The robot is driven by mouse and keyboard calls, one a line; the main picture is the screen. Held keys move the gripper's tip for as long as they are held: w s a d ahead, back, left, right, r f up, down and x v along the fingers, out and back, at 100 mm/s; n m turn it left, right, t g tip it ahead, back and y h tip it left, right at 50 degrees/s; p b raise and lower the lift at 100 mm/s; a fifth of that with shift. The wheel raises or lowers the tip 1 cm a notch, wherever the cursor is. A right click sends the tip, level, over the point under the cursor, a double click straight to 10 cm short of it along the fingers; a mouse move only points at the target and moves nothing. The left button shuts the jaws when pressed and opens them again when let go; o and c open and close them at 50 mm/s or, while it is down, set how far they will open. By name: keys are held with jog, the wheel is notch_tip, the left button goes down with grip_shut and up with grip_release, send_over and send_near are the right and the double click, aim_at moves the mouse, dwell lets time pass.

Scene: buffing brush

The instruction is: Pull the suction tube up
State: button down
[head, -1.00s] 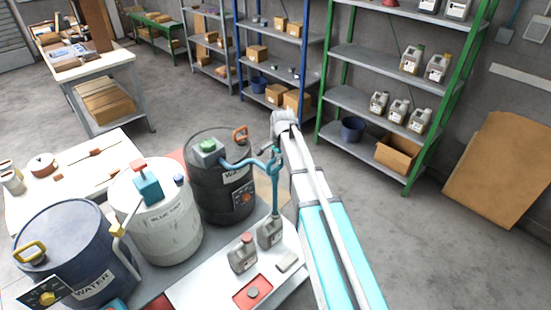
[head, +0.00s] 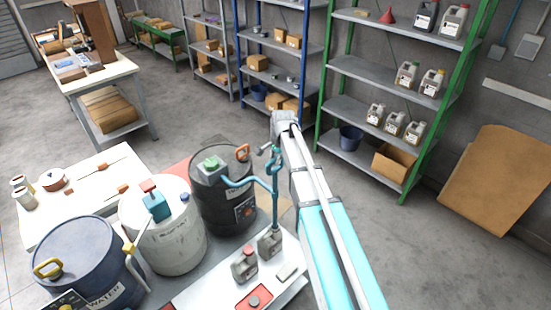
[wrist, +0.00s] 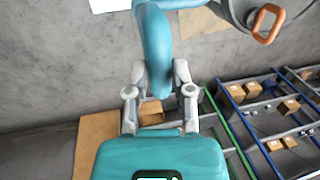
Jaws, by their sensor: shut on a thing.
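The teal suction tube (head: 275,195) stands upright over the mouth of a small grey canister (head: 270,243) on the white bench. Whether its lower end is still inside the mouth is too small to tell. My gripper (head: 270,150) is at the tube's curved top, in front of my arm. In the wrist view my gripper (wrist: 160,80) is shut on the thick teal curved part of the tube (wrist: 153,40), one finger on each side.
A second grey canister (head: 245,265) and a red tray (head: 256,298) are beside the first canister. A white drum (head: 175,245) and a blue drum (head: 75,262) stand to the left. Green-framed shelves (head: 345,155) stand behind; open floor lies right of my arm.

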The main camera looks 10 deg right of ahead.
notch_tip(320, 180, up, 13)
jog(key=p, duration=1.2)
send_over(275, 178)
jog(key=w, duration=0.1)
jog(key=shift+w+d, duration=0.15)
jog(key=shift+d, duration=0.05)
jog(key=shift+r, duration=0.1)
jog(key=shift+c, duration=2.4)
grip_release()
notch_tip(275, 178, down, 24)
jog(key=b, duration=2.4)
notch_tip(275, 178, up, 14)
jog(key=s+d+p, duration=0.2)
jog(key=s+p, duration=0.1)
jog(key=p, duration=1.1)
jog(key=s+f+n+b, duration=0.5)
jog(key=s+f, duration=0.1)
jog(key=s, duration=0.4)
jog(key=s+f+n+g+h+b, duration=0.1)
jog(key=s+f+n+b, duration=0.3)
jog(key=s, duration=0.5)
notch_tip(275, 178, down, 2)
jog(key=b, duration=0.2)
jog(key=shift+s+d+n+g+b, duration=0.3)
jog(key=shift+s+d+n, duration=0.05)
jog(key=shift+d+n, duration=0.05)
